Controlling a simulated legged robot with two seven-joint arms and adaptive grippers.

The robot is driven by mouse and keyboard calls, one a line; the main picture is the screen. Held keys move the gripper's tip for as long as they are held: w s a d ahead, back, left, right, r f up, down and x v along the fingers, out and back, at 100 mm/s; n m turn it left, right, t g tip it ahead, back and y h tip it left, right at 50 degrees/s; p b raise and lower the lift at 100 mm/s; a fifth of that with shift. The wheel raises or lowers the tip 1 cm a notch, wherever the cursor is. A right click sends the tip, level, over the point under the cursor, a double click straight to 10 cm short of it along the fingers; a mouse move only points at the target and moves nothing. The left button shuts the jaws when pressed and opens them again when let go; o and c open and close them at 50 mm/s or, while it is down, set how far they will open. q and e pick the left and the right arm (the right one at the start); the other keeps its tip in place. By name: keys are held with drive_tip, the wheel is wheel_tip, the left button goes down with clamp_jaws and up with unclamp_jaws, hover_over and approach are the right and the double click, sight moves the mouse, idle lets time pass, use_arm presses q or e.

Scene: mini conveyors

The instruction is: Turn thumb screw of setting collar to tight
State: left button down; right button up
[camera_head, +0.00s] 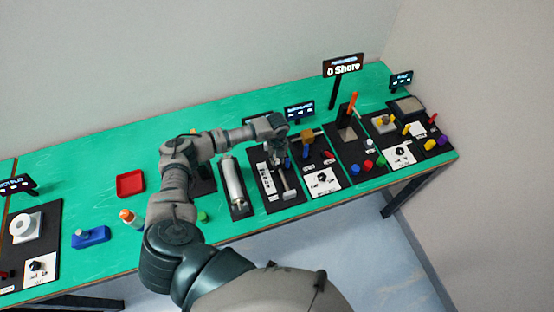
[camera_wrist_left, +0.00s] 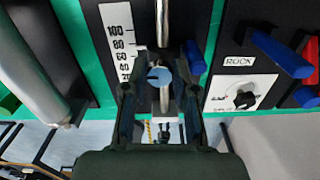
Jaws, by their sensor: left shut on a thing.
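The setting collar's thumb screw (camera_wrist_left: 158,76) shows as a round blue-grey knob in the left wrist view, in front of a silver rod (camera_wrist_left: 163,25). A white scale strip (camera_wrist_left: 121,42) with printed numbers stands to the left of the rod. My left gripper (camera_wrist_left: 160,72) has its dark fingers on both sides of the knob and is shut on it. In the head view my left gripper (camera_head: 284,156) is small and hangs over the black board (camera_head: 275,205) with the scale; it hides the collar there. My right gripper is not in view.
A silver cylinder (camera_head: 232,184) lies on the board to the left. A board with a white dial card (camera_head: 323,181) is to the right, with a blue bar (camera_wrist_left: 277,52) close by. A red tray (camera_head: 130,183) sits on the green table (camera_head: 90,160), with bare table around it.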

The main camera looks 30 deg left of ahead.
use_arm(q)
drive_tip(key=m+b, duration=0.2)
drive_tip(key=m, duration=0.2)
drive_tip(key=shift+w+f+m, duration=0.1)
drive_tip(key=shift+m, duration=0.2)
drive_tip(key=m+b, duration=0.2)
drive_tip(key=m, duration=0.1)
drive_tip(key=shift+m, duration=0.4)
drive_tip(key=m+b, duration=0.3)
drive_tip(key=m, duration=0.2)
drive_tip(key=shift+m+b, duration=0.9)
drive_tip(key=shift+m, duration=0.8)
drive_tip(key=shift+a, duration=0.1)
drive_tip(key=c, duration=0.9)
unclamp_jaws()
drive_tip(key=shift+r, duration=0.2)
drive_tip(key=shift+s+a, duration=0.15)
drive_tip(key=shift+s, duration=0.05)
drive_tip(key=shift+f, duration=0.1)
